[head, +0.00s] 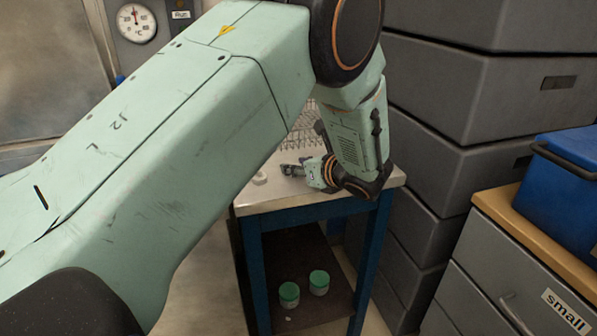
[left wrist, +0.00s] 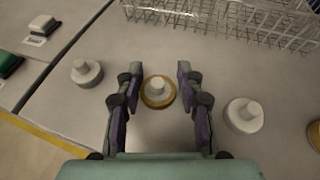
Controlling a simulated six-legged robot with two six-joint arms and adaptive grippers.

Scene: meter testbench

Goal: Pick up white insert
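My left gripper (left wrist: 159,72) is open in the left wrist view, its two fingers apart on either side of a round insert with an orange-brown rim and a pale knob (left wrist: 158,92). I cannot tell how high the fingers are above it. My right gripper is not in view.
A wire rack (left wrist: 235,22) stands at the back of the table (head: 262,202). Another orange-brown piece (left wrist: 315,134) is cut off at the right edge. Green and white buttons are at left in the wrist view. Grey crates (head: 430,165) stand right of the table.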

